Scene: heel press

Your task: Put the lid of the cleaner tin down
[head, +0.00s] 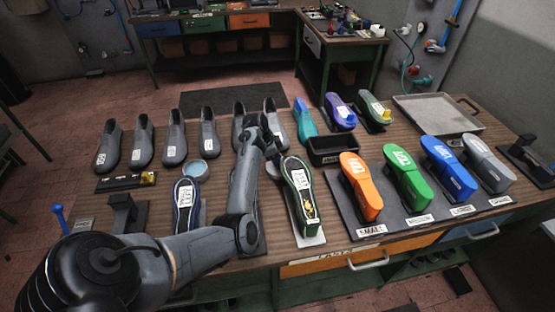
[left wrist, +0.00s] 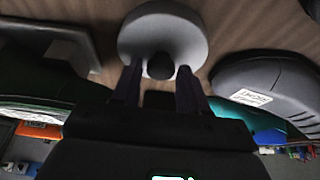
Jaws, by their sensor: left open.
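The lid is a round, pale grey disc (left wrist: 150,22) with a dark round knob (left wrist: 160,66), seen close up in the left wrist view. In the head view its pale edge (head: 274,170) shows just below my gripper, mostly hidden. My left gripper (left wrist: 158,88) is open, with one finger on each side of the knob; I cannot tell whether they touch it. In the head view this gripper (head: 272,145) is over the middle of the bench. A small round tin with a blue inside (head: 194,168) stands open to the left of my arm. My right gripper is not in view.
Several grey shoe lasts (head: 174,140) stand in a row at the back left. A black bin (head: 333,150) and a green-edged shoe (head: 300,187) are close to the gripper on the right. Coloured lasts (head: 408,180) stand on a dark board further right, before a metal tray (head: 437,113).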

